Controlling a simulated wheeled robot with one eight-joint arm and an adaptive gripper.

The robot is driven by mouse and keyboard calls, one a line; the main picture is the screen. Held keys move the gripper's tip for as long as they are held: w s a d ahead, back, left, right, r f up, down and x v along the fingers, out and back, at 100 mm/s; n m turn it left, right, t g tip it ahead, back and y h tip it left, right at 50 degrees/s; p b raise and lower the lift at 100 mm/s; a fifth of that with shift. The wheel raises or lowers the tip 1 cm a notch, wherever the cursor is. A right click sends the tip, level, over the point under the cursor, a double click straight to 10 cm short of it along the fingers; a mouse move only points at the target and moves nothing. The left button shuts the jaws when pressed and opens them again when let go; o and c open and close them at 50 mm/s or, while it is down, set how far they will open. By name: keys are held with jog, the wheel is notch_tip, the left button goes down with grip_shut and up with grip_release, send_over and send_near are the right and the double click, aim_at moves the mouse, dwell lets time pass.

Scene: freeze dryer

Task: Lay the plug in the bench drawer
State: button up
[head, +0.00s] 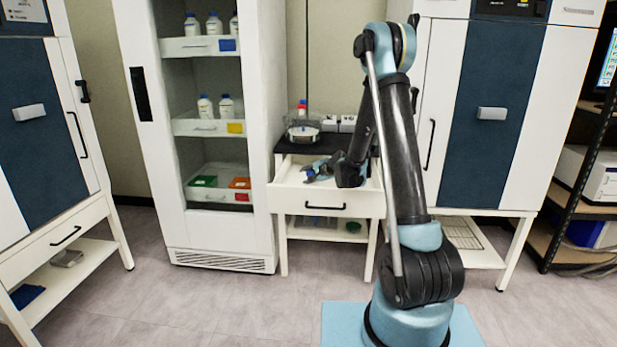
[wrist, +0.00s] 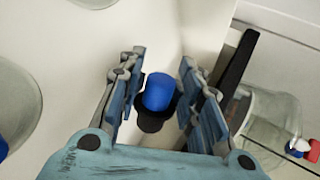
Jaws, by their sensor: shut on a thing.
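The plug (wrist: 159,92), with a blue top and a black lower part, sits between the two fingers of my gripper (wrist: 160,100) in the wrist view. My gripper is shut on it. The bench drawer (head: 325,204) is pulled open in the head view, with a pale front and a dark handle. My gripper also shows in the head view (head: 314,176), over the open drawer. The plug's underside is hidden, and I cannot tell whether it touches the drawer floor.
A dark bench top (head: 312,142) behind the drawer carries a glass vessel (head: 302,130) and white boxes. An open cabinet (head: 207,100) with bottles stands to the left. A shelf (head: 320,232) with clear containers is below the drawer. Dryers with blue doors stand at both sides.

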jog(key=o, duration=1.1)
jog(key=shift+a, duration=0.1)
jog(key=shift+r, duration=0.5)
jog(key=v, duration=1.2)
jog(key=shift+r, duration=0.1)
